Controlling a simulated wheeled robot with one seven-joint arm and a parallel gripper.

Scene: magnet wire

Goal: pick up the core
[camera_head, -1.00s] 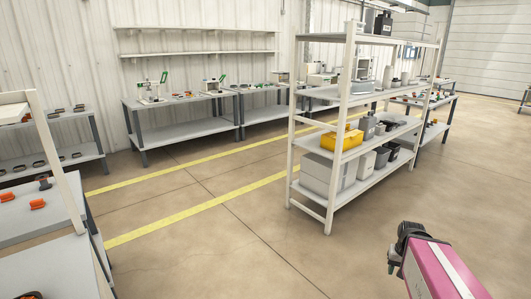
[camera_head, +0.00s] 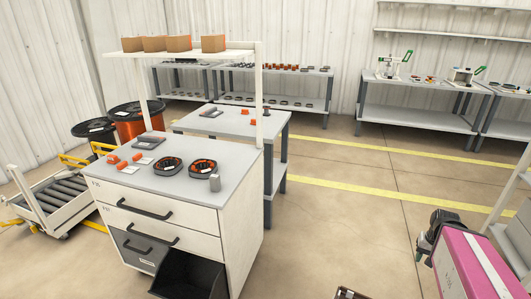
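A white drawer cabinet with a grey top (camera_head: 225,160) stands left of centre. On it sit two round black trays, one at the left (camera_head: 168,166) and one at the right (camera_head: 202,168), both with reddish-orange parts inside. A small grey cylinder (camera_head: 215,183) stands at the front right corner. Small orange blocks (camera_head: 113,159) lie at the left. I cannot tell which of these is the core. The dark end of my pink arm (camera_head: 432,230) is at the lower right, far from the cabinet. Its fingers are not clear, and I see nothing held.
An open black drawer or bin (camera_head: 190,275) juts from the cabinet's lower front. A roller cart (camera_head: 50,205) and large spools (camera_head: 132,125) stand at the left. A grey table (camera_head: 225,122) is behind. Open floor (camera_head: 325,235) lies between cabinet and arm.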

